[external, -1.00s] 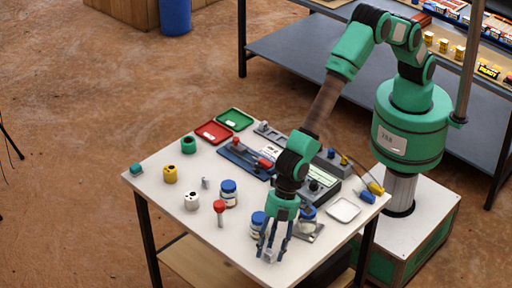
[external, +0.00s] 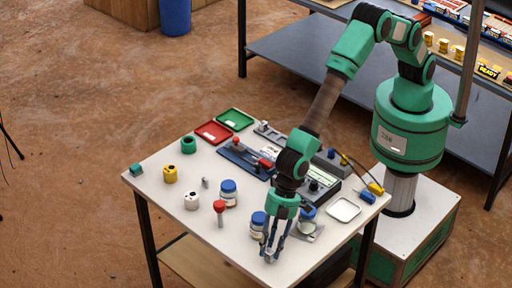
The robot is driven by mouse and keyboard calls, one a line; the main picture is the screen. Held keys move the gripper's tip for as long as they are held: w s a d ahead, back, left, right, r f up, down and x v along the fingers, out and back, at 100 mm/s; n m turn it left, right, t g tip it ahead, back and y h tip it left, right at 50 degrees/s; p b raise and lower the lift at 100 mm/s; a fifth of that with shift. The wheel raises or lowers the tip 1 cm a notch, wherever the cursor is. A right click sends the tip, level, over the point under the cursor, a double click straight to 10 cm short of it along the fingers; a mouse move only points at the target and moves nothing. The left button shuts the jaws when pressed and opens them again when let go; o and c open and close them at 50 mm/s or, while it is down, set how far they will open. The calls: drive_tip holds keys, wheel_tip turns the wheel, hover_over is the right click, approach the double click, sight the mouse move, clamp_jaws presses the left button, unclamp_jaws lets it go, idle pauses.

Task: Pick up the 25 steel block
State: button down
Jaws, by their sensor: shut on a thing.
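My gripper (external: 271,257) points down at the front edge of the white table (external: 160,160), with its fingertips close to the tabletop. It is shut on a small pale block whose surface is mostly hidden by the fingers, and I cannot read any marking on it. A small grey metal piece (external: 205,183) stands apart near the middle of the table; its label is too small to read.
A red-topped tool (external: 219,213), a white cylinder (external: 191,201) and a yellow one (external: 170,174) are farther left. A white dish (external: 343,210) lies to the right.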

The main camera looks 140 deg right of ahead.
sight(270, 249)
wheel_tip(270, 249, up, 9)
drive_tip(key=p, duration=0.2)
drive_tip(key=shift+r, duration=0.2)
